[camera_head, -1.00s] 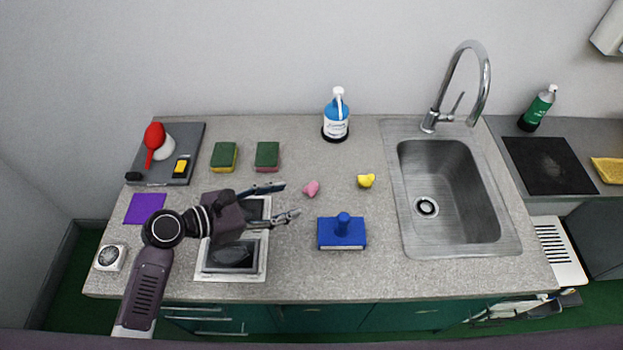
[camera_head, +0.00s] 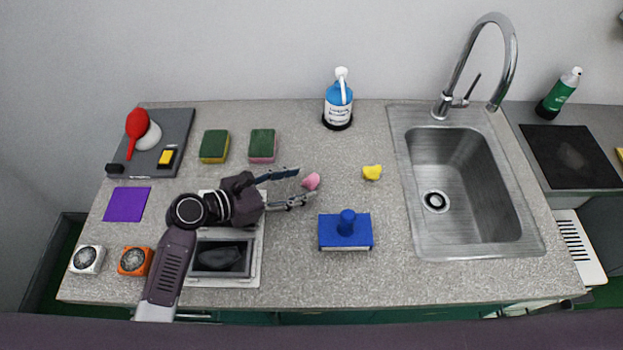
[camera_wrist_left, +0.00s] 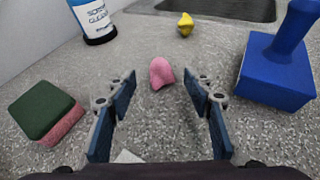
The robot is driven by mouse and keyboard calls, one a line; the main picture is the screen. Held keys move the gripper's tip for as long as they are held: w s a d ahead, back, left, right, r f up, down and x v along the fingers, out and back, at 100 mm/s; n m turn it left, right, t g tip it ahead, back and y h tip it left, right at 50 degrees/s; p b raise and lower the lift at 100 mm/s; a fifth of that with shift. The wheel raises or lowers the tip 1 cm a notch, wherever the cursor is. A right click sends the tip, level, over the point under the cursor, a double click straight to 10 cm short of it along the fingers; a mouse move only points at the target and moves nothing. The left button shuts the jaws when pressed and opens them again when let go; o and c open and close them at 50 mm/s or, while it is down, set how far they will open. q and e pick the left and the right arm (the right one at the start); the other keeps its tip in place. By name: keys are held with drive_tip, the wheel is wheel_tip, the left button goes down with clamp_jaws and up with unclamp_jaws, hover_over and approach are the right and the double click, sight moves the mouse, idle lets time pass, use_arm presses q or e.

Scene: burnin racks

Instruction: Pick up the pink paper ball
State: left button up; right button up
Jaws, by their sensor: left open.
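The pink paper ball (camera_head: 312,181) lies on the grey speckled counter, left of a yellow paper ball (camera_head: 372,172). My left gripper (camera_head: 306,186) is open, with its fingertips just left of the pink ball in the head view. In the left wrist view the pink ball (camera_wrist_left: 161,73) sits ahead of the fingertips, centred between the two blue-padded fingers (camera_wrist_left: 163,90). Nothing is between the fingers. The yellow ball (camera_wrist_left: 186,24) shows farther off. My right gripper is not in view.
A blue block with a handle (camera_head: 346,232) stands in front and to the right of the ball. Two green-topped sponges (camera_head: 262,145) lie behind the gripper. A blue-and-white bottle (camera_head: 338,105) stands at the back. The sink (camera_head: 455,190) is to the right.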

sight(307, 182)
use_arm(q)
drive_tip(key=x, duration=0.4)
drive_tip(key=shift+d+r, duration=0.1)
drive_tip(key=shift+d, duration=0.05)
drive_tip(key=shift+s, duration=0.1)
drive_tip(key=c, duration=0.8)
